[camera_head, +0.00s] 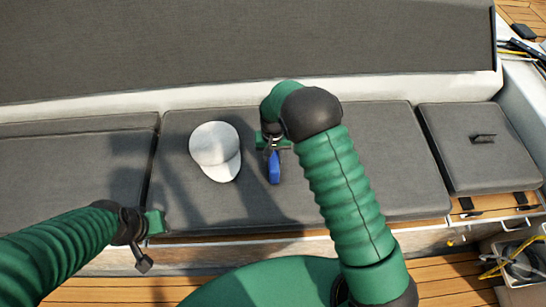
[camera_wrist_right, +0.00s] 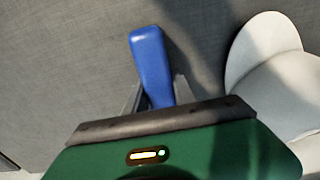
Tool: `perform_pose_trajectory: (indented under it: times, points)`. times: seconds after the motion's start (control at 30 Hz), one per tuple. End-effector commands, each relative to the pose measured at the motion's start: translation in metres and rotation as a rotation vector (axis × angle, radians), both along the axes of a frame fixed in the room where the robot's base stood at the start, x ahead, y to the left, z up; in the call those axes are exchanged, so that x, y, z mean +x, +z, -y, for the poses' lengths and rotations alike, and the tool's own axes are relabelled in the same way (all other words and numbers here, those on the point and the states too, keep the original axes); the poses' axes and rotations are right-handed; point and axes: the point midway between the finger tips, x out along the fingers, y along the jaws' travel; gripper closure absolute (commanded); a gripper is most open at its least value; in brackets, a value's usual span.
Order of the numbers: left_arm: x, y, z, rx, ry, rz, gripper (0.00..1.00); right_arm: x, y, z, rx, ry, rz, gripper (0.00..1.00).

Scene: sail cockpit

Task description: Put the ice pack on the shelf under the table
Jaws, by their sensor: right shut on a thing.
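The blue ice pack (camera_head: 274,168) is on or just above the grey seat cushion, right of the white cap. My right gripper (camera_head: 271,148) is shut on it. In the right wrist view the ice pack (camera_wrist_right: 152,62) sticks out between the fingers over grey fabric. Whether it touches the cushion is unclear. My left gripper (camera_head: 143,258) is at the lower left, in front of the bench edge, apart from the ice pack; its finger opening is not clear. No table or shelf under one shows in these views.
A white cap (camera_head: 214,150) lies on the middle cushion (camera_head: 385,150), close left of the ice pack. A smaller cushion with a handle (camera_head: 484,138) is at right. The backrest rises behind. A bin (camera_head: 525,270) with cables stands at lower right on the wooden floor.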

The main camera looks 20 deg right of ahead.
Motion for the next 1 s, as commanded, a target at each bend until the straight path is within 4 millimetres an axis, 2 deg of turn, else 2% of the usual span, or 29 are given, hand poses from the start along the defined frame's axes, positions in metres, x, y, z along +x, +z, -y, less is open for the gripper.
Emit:
perform_pose_trajectory:
  times: [0.27, 0.3, 0.43, 0.77, 0.87, 1.0]
  points:
    - [0.000, -0.001, 0.000, 0.000, 0.000, 0.000, 0.64, 0.001, -0.002, 0.000, 0.000, 0.000, 0.004, 1.00]
    - [0.000, -0.001, 0.000, 0.000, 0.000, 0.000, 0.64, 0.001, -0.003, 0.000, 0.000, 0.000, 0.003, 0.65]
    - [0.000, -0.001, 0.000, 0.000, 0.000, 0.000, 0.64, 0.001, -0.002, 0.000, 0.000, 0.000, 0.003, 0.48]
    - [0.000, 0.001, 0.000, 0.000, 0.000, 0.000, 0.64, 0.001, 0.000, 0.000, 0.000, 0.001, 0.003, 0.47]
    - [0.000, 0.002, 0.000, 0.000, 0.000, 0.000, 0.64, 0.002, 0.013, 0.000, 0.001, 0.001, 0.005, 0.47]
    - [0.000, 0.007, 0.000, 0.000, 0.000, 0.000, 0.64, 0.002, 0.048, 0.000, 0.000, 0.002, 0.008, 0.47]
